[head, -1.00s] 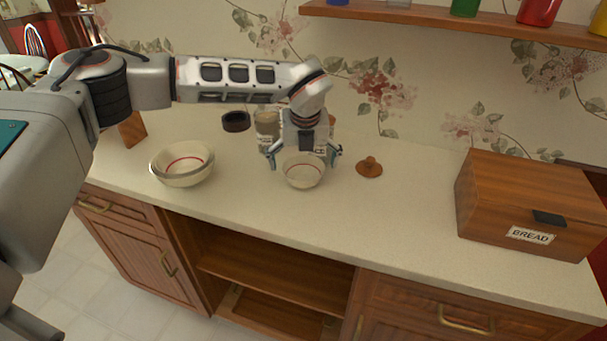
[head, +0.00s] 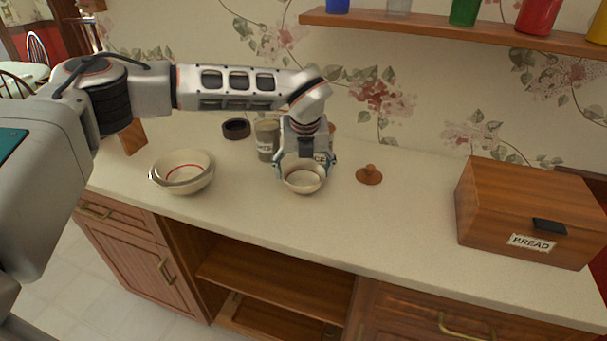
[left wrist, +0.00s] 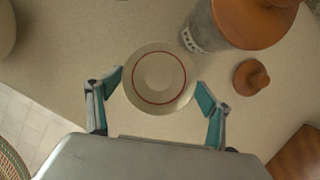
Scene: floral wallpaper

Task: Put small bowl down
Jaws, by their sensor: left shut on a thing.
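The small bowl (head: 304,180) is cream with a red ring inside. It is between the fingers of my left gripper (head: 305,170), which is shut on it at the middle of the counter (head: 400,225). In the left wrist view the small bowl (left wrist: 160,78) shows its round inside, with a teal-padded finger on either side of my left gripper (left wrist: 160,88). The bowl is at or just above the counter; I cannot tell if it touches. My right gripper is not in view.
A larger cream bowl (head: 182,182) stands to the left. A grey canister (head: 267,140) and a dark round dish (head: 236,128) stand behind. A brown knobbed lid (head: 369,175) lies to the right. A wooden bread box (head: 525,215) is at far right. The counter between lid and box is clear.

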